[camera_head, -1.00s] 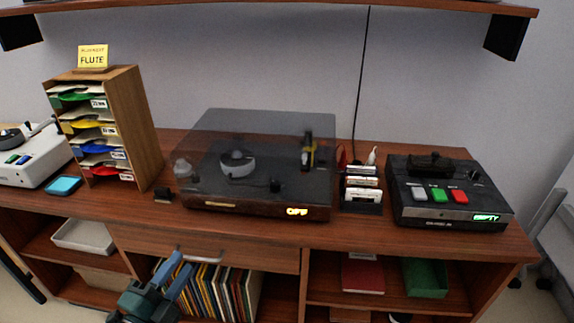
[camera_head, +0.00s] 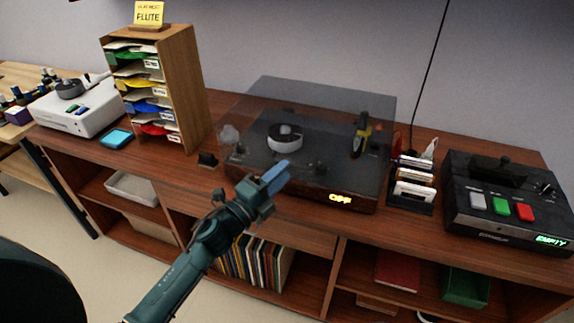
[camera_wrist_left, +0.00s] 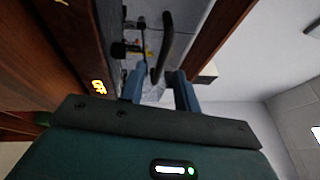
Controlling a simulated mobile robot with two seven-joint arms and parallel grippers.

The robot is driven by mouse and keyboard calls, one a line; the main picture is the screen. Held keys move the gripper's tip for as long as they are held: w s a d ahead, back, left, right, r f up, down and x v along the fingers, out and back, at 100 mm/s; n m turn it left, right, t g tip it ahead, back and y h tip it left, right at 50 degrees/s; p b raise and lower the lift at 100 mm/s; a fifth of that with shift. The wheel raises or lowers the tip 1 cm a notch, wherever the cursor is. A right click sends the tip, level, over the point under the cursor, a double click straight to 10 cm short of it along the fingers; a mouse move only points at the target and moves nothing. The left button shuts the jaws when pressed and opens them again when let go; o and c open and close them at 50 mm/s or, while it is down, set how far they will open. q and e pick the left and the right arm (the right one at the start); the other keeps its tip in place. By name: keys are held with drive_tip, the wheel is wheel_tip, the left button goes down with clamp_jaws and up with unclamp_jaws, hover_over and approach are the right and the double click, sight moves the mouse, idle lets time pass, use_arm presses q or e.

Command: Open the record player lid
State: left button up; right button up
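The record player (camera_head: 300,187) stands on the wooden cabinet, with a glowing "OFF" display on its front. Its smoked see-through lid (camera_head: 330,97) is down over the deck. A pale round platter piece and a tonearm with a yellow part show through it. My left gripper (camera_head: 277,178) is at the front left of the player, its blue fingers over or just before the front edge; I cannot tell whether they touch it. The right gripper is not seen.
A wooden paper sorter (camera_head: 180,80) stands left of the player, near a white device (camera_head: 85,108). A cassette rack (camera_head: 412,185) and a black device with coloured buttons (camera_head: 510,208) stand to the right. Records (camera_head: 255,262) fill a shelf below. A strip of cabinet top in front is clear.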

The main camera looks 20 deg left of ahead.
use_arm(q)
drive_tip(key=shift+x, duration=1.25)
drive_tip(key=shift+c, duration=0.4)
clamp_jaws()
